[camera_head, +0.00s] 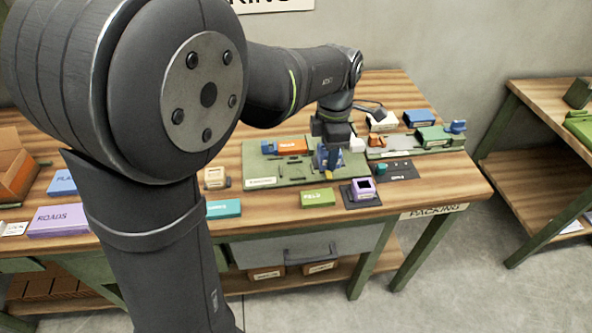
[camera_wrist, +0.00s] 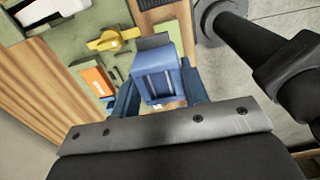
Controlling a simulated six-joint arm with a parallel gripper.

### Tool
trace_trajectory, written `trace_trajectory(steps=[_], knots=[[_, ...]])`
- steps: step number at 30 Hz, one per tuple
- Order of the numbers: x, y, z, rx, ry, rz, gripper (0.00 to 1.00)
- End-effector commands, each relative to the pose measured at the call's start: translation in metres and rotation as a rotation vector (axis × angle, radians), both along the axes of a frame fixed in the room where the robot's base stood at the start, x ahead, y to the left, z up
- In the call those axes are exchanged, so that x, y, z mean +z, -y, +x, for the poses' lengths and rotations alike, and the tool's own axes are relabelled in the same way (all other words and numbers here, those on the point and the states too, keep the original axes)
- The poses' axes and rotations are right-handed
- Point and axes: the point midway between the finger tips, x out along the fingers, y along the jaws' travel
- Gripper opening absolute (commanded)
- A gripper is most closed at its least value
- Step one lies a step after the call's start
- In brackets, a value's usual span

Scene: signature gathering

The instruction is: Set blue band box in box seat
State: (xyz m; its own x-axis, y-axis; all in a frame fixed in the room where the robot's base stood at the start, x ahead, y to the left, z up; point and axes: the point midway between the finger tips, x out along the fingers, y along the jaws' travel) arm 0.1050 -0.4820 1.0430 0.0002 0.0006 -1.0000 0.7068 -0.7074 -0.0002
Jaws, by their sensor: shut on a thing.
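My gripper (camera_wrist: 160,98) is shut on a blue box (camera_wrist: 154,66), which sits between its two dark blue fingers in the wrist view. In the head view my gripper (camera_head: 328,160) is low over the right part of a green board (camera_head: 262,171). The blue there is small, and I cannot tell fingers from box. I also cannot tell whether the box touches the board. The board carries several dark slots and an orange block (camera_head: 292,146). I cannot make out which recess is the box seat; the gripper and box may hide it.
A purple open-topped box (camera_head: 362,186) on a dark pad and a green box (camera_head: 318,197) stand in front of the board. A blue box (camera_head: 419,117) and a green block (camera_head: 435,136) stand at the back right. The table's front right corner is clear.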

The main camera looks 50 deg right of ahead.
Motion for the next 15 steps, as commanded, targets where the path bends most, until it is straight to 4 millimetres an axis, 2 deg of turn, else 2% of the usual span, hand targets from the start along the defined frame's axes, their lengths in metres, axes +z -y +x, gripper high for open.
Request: trace_trajectory(steps=[2,5,15], knots=[[0.0,0.0,-0.008,-0.002,0.0,0.0,0.17],[-0.005,0.001,-0.003,0.002,0.0,0.0,0.17],[-0.049,0.011,0.07,0.006,0.0,0.001,0.17]])
